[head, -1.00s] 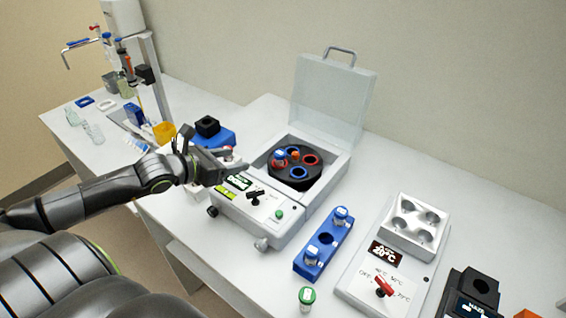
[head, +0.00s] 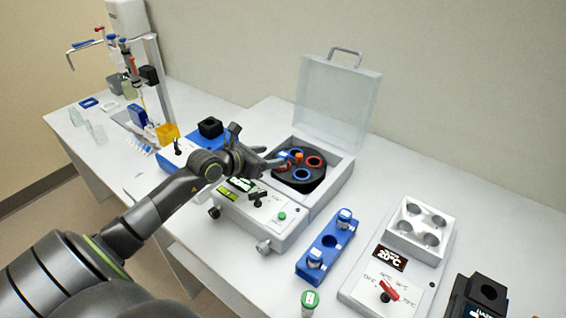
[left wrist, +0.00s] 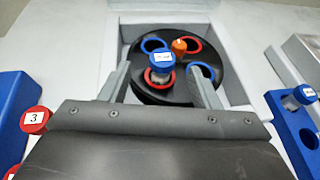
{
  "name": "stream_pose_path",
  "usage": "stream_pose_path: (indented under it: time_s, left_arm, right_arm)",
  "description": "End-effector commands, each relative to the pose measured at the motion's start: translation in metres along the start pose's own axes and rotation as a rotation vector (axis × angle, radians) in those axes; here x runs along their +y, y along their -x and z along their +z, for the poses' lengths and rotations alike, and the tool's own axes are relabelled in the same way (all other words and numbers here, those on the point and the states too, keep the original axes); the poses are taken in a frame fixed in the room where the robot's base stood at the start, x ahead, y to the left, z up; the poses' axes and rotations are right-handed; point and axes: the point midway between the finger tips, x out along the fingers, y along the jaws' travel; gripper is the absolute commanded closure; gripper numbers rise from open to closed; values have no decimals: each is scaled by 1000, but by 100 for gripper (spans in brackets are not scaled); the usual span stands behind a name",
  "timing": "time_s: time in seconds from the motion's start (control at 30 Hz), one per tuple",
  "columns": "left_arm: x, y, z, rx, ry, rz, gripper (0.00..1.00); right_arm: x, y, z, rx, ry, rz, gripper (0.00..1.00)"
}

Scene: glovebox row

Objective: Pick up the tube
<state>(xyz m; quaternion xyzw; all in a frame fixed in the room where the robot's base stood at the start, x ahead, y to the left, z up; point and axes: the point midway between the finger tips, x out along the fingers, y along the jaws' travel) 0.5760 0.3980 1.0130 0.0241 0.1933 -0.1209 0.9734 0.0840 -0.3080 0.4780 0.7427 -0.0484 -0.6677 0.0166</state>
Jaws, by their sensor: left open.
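A tube with a blue cap (left wrist: 162,60) stands in a red-ringed hole of the black round rotor (left wrist: 140,97), inside the open centrifuge (head: 281,215). In the head view the tube (head: 285,155) is partly hidden by my gripper. My left gripper (left wrist: 160,84) is open, with one finger on each side of the tube in the wrist view and no visible contact. In the head view this gripper (head: 277,160) reaches over the rotor's left side. My right gripper is not in view.
The raised clear lid (head: 338,100) stands behind the rotor. A blue rack (head: 328,245) with capped tubes, a green-capped tube (head: 310,299) and a heater with a red knob (head: 390,290) are at right. A red cap marked 3 (left wrist: 35,120) is left of my gripper.

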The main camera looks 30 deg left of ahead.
Motion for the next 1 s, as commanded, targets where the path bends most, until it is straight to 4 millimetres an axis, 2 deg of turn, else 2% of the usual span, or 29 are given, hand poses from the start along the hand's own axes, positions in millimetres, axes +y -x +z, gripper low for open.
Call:
stream_pose_path:
  time_s: [0.13, 0.3, 0.63, 1.0]
  left_arm:
    - [-4, -19, 0, -2, 7, -1, 43]
    - [-4, -38, -2, -1, 3, 0, 43]
    - [-4, -44, -3, 0, 0, 0, 43]
    - [-4, -44, -3, 0, 0, 0, 91]
  right_arm:
    - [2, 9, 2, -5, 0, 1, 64]
    - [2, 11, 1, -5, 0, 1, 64]
    - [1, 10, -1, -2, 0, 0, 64]
    - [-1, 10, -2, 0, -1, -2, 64]
